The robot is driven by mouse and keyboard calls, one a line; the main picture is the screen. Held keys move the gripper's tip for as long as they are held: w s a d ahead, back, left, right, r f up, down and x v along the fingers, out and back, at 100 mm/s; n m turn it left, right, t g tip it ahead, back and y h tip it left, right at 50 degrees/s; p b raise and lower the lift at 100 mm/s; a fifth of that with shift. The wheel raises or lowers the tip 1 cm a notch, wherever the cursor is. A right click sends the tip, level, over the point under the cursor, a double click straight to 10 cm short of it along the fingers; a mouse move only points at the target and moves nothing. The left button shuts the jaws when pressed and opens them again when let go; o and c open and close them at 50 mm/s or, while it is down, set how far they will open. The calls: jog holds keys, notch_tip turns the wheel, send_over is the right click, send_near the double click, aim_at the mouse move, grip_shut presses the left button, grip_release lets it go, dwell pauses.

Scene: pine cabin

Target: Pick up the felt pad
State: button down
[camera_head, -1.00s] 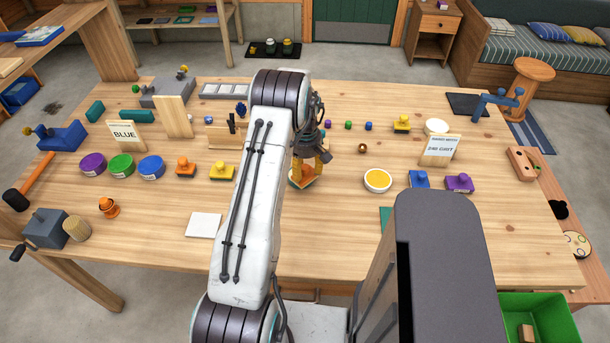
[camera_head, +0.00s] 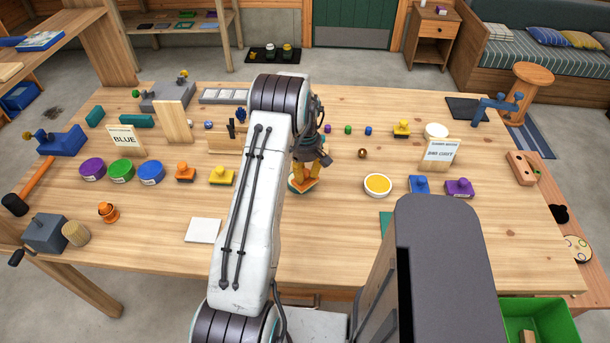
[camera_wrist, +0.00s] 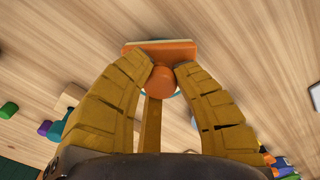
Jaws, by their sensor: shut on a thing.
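The felt pad appears to be the orange block with a round knob (camera_wrist: 160,80) in the wrist view. My gripper (camera_wrist: 162,72) is shut on its knob, with one yellow finger on each side. In the head view, my gripper (camera_head: 306,180) points down at the middle of the table, with the orange pad (camera_head: 303,187) low between the fingers. My arm partly hides it there. I cannot tell whether the pad is clear of what lies beneath.
Knobbed blocks in yellow (camera_head: 221,177) and blue (camera_head: 419,185) stand either side. A white square (camera_head: 203,230) lies front left.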

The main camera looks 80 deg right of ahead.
aim_at(305, 171)
jog(key=shift+r, duration=0.4)
notch_tip(305, 171, up, 2)
jog(key=shift+d+r+b, duration=0.1)
jog(key=shift+r+b, duration=0.15)
jog(key=shift+b, duration=0.25)
jog(key=s+a+r+b, duration=0.2)
jog(key=s+a+r, duration=0.3)
jog(key=s, duration=0.5)
notch_tip(305, 171, up, 2)
jog(key=shift+s+a+r, duration=0.15)
jog(key=shift+s+a, duration=0.05)
jog(key=shift+a, duration=0.05)
jog(key=c, duration=1.6)
grip_release()
jog(key=shift+c, duration=0.2)
grip_shut()
